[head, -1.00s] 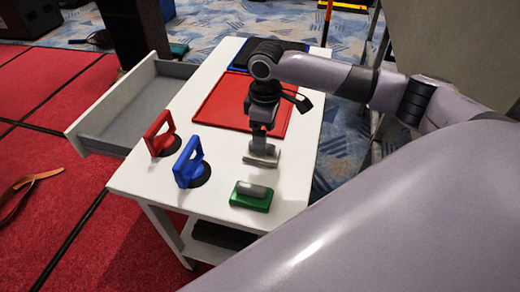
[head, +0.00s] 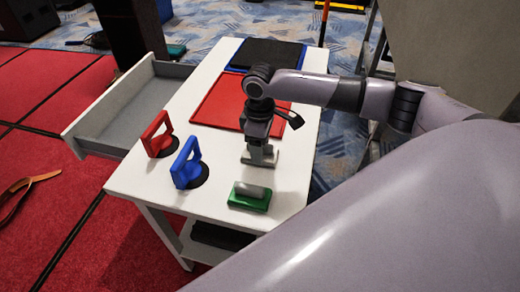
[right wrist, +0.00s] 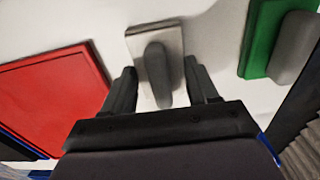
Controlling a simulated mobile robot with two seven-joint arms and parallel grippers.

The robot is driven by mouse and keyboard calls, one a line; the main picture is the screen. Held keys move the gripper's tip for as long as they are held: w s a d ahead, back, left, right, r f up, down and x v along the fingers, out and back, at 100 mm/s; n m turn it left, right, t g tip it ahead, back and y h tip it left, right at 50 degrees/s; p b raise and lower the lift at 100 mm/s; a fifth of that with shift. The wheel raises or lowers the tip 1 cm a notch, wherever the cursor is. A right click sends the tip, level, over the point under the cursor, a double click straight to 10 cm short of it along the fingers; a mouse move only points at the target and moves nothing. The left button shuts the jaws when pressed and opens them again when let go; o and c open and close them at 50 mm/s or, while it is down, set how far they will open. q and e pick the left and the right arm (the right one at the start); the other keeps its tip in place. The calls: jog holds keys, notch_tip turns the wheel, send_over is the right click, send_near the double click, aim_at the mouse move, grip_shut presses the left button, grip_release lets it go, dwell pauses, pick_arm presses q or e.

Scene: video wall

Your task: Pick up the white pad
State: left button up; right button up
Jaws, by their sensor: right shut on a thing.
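The white pad (head: 272,163) is a pale flat block with a grey handle on top, on the right part of the white table. In the right wrist view the white pad (right wrist: 136,45) lies between the fingers, with its handle running toward the palm. My right gripper (head: 260,150) reaches down from above and is shut on the pad's handle. It also shows in the right wrist view (right wrist: 160,85). The pad appears to be at the table's surface; any gap beneath it cannot be told. My left gripper is not in view.
A green pad with a grey handle (head: 249,198) stands just in front. Blue (head: 186,163) and red (head: 158,135) handled tools stand to the left. A red tray (head: 215,104) and a dark blue-edged tray (head: 265,54) lie behind. An open drawer (head: 115,115) juts out left.

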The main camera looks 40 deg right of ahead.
notch_tip(320, 180, up, 20)
jog(key=p, duration=0.1)
dwell(0.4)
jog(key=o, duration=0.4)
jog(key=shift+c, duration=1.3)
